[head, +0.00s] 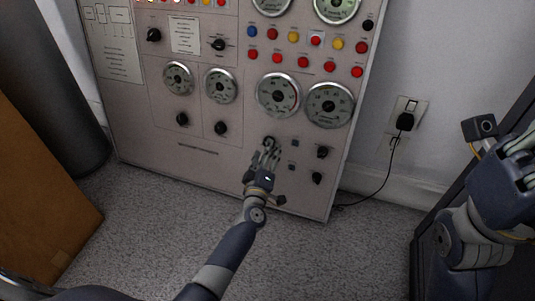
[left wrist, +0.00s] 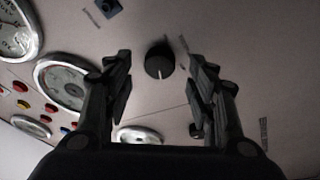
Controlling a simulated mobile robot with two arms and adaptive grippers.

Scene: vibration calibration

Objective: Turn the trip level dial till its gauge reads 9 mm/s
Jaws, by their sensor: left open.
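A round black dial (left wrist: 160,63) with a pale pointer mark stands out from the grey panel in the left wrist view. My left gripper (left wrist: 161,82) is open, with one finger on each side of the dial and visible gaps between. In the head view the dial (head: 269,141) is partly hidden by my left gripper (head: 267,156). Two large round gauges, a left one (head: 278,95) and a right one (head: 330,105), sit above it. Their readings and the labels are too small to read. My right gripper (head: 520,145) is at the right edge, partly cut off.
The panel (head: 160,128) carries smaller gauges (head: 178,78), black knobs (head: 221,128) and rows of coloured buttons (head: 303,62). Two more knobs (head: 322,152) lie right of my left gripper. A wall socket (head: 405,120) with a cable is farther right. A brown board (head: 40,190) stands left.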

